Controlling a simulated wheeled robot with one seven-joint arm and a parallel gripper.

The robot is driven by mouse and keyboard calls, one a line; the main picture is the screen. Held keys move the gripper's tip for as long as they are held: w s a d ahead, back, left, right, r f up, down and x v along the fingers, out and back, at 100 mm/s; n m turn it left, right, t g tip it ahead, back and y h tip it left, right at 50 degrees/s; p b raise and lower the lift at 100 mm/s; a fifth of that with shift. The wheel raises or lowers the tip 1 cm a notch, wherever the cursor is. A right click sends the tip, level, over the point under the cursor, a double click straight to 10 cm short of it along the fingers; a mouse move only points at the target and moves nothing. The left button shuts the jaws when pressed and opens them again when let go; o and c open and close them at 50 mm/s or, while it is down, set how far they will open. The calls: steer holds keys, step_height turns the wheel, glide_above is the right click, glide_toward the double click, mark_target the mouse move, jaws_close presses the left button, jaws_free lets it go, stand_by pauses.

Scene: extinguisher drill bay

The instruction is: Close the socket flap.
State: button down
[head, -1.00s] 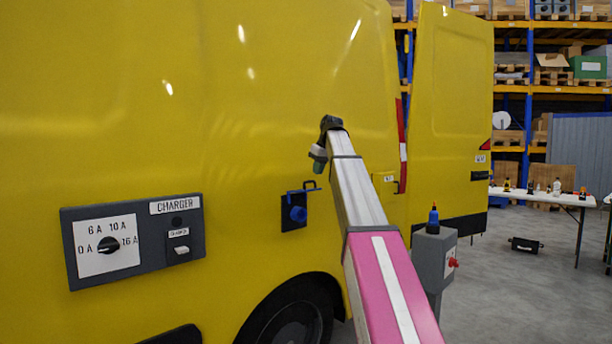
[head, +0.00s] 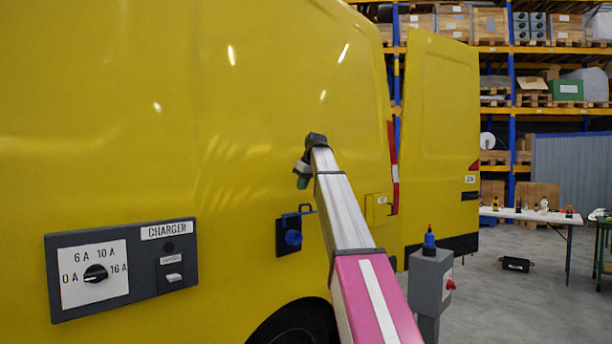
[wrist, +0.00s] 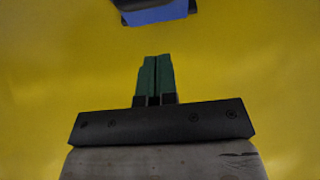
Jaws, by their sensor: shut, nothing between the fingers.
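The socket (head: 289,240) is a dark plate with a round blue part, set in the yellow van's side. Its flap (head: 298,214) looks like a thin blue piece standing out from the plate's top, seen nearly edge-on, so it appears open. My gripper (head: 302,181), with green fingertips, is above the socket in the head view, apart from the flap in the picture. In the wrist view its fingers (wrist: 155,78) are together and empty, against yellow bodywork. A dark and blue piece, probably part of the socket or flap, is cut off at the top edge there.
A charger panel (head: 122,269) with a dial is at left on the yellow van (head: 200,120). A grey post box (head: 430,281) with a blue top stands right of my arm. The van's rear door (head: 440,140) stands open.

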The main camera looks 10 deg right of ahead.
steer(key=shift+s+d+f, duration=0.15)
steer(key=shift+s+f, duration=0.05)
steer(key=shift+f, duration=1)
steer(key=shift+s+d+f, duration=0.15)
steer(key=shift+f, duration=1.05)
steer(key=shift+s, duration=0.1)
steer(key=shift+s+d+f+t, duration=0.25)
steer(key=shift+s+f+t, duration=0.05)
steer(key=shift+s+f+y, duration=0.1)
steer(key=shift+y, duration=0.2)
steer(key=s+d+f+t+y, duration=0.3)
steer(key=s+f+t+y, duration=0.3)
steer(key=f, duration=0.4)
steer(key=w+a+f+t, duration=0.2)
steer(key=w+f+t, duration=0.1)
steer(key=f, duration=0.8)
steer(key=shift+w+y, duration=0.3)
steer(key=shift+w, duration=0.55)
